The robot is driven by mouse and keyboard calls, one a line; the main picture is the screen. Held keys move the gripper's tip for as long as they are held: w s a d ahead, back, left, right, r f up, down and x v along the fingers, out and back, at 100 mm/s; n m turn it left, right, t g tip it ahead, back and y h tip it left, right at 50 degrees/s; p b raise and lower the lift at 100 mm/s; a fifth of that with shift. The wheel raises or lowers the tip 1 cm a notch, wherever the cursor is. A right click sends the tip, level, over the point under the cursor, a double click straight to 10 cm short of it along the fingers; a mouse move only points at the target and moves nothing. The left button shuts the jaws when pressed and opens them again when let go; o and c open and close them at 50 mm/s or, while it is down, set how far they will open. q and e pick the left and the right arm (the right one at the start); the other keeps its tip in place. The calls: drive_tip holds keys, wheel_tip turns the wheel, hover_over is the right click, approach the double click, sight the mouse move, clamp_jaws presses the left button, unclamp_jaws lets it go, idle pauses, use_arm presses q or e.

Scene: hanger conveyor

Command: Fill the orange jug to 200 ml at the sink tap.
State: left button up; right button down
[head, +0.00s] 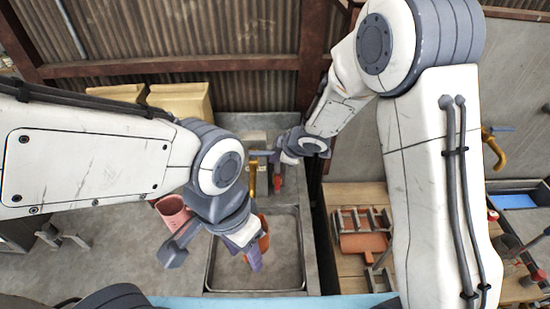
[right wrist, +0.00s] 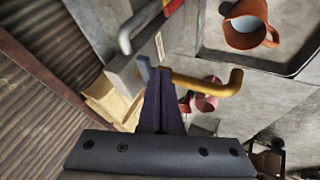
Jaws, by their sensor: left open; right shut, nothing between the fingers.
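The orange jug (right wrist: 246,30) stands in the sink basin (head: 290,284). In the right wrist view I see into its mouth, where a pale surface shows; I cannot read its level. In the head view the jug (head: 265,233) is partly hidden behind my left gripper (head: 257,252), which is open beside it; I cannot tell if they touch. The yellow tap spout (right wrist: 212,81) reaches out beside the basin, with a blue-grey lever (right wrist: 143,70) at its base. My right gripper (head: 286,157) is shut and empty close to the lever; its fingers (right wrist: 161,98) show in the right wrist view.
A pink jug (head: 172,212) stands on the grey counter left of the basin. Yellowish containers (head: 180,101) are at the back against the corrugated wall. Another yellow tap (head: 495,150) is farther right.

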drive_tip(key=shift+w+d+r+p, duration=0.1)
drive_tip(key=shift+w+r+p, duration=0.05)
drive_tip(key=shift+w+p, duration=0.4)
drive_tip(key=shift+w, duration=0.1)
